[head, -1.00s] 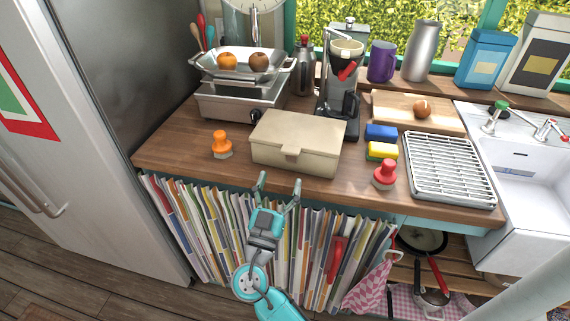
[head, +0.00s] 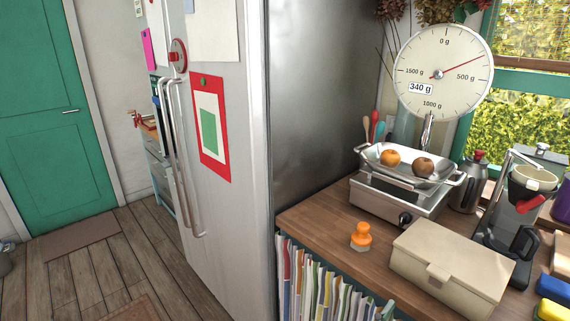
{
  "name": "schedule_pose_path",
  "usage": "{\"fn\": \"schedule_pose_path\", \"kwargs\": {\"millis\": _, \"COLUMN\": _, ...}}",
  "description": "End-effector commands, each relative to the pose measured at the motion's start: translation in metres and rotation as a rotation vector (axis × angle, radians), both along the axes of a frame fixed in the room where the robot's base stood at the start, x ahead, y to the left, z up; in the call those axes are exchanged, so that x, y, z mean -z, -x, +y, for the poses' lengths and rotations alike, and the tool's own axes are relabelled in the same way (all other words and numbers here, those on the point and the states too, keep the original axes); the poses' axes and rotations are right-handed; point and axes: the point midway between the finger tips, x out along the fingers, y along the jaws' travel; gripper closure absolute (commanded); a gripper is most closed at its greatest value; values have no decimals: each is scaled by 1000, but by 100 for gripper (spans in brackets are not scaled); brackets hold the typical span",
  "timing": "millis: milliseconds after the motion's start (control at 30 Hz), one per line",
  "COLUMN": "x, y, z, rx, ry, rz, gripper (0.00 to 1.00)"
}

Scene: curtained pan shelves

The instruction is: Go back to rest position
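My gripper is not in the head view now, so I cannot see whether it holds anything. The closed beige box (head: 452,268) sits on the wooden counter (head: 328,226) at the lower right.
The grey fridge (head: 235,254) with long handles stands left of the counter. A green door (head: 38,130) is at the far left, with open wooden floor (head: 95,265) before it. A coffee maker (head: 512,215) stands at right.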

Motion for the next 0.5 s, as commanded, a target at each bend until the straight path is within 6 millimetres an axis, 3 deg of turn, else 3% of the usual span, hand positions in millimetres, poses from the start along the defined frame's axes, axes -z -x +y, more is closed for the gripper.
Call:
{"fn": "schedule_pose_path", "kwargs": {"millis": 267, "x": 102, "y": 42, "z": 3, "rx": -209, "ry": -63, "rz": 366, "gripper": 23}}
{"fn": "schedule_pose_path", "kwargs": {"millis": 500, "x": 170, "y": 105, "z": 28, "rx": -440, "ry": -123, "rz": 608, "gripper": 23}}
